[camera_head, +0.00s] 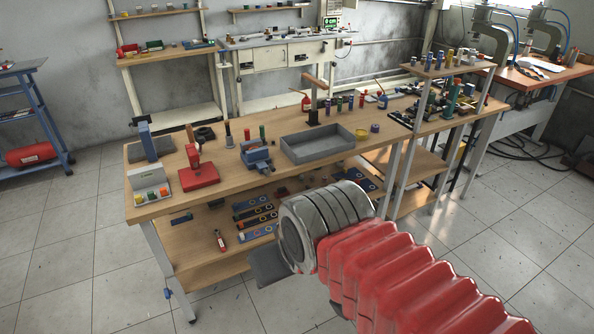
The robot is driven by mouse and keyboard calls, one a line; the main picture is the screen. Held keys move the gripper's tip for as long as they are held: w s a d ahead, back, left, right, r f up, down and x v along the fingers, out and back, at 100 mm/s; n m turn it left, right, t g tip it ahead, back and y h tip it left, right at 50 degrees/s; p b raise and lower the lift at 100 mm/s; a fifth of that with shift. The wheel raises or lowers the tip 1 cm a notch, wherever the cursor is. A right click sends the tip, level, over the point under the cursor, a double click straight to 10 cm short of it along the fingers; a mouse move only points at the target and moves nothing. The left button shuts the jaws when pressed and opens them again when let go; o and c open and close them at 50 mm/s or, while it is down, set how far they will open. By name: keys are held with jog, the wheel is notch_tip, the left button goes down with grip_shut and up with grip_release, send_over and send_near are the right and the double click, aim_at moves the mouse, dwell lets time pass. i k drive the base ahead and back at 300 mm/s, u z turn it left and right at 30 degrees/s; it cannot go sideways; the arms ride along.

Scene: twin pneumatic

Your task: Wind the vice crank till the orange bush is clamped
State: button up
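A small blue vice (256,156) stands on the wooden workbench (225,180), left of the grey tray. Its crank and jaws are too small to make out clearly. I cannot pick out an orange bush for certain; a small red-orange upright piece (247,134) shows just behind the vice. My gripper (272,267) is in front of the bench's near edge, below and apart from the vice. Only a dark grey plate of it shows past my wrist; the rest is hidden, so I cannot see whether it is open or shut.
A grey tray (318,146) stands right of the vice, and a red hand press (198,175) stands to its left. A white box with coloured pieces (150,184) is at the bench's left end. A lower shelf (205,262) holds several flat parts. Tiled floor is free at the left.

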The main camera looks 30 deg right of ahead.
aim_at(270, 168)
jog(key=z, duration=0.3)
jog(key=k, duration=0.65)
jog(key=u, duration=0.2)
jog(key=i, duration=0.5)
jog(key=u, duration=0.55)
jog(key=i, duration=1.5)
jog(key=z, duration=0.5)
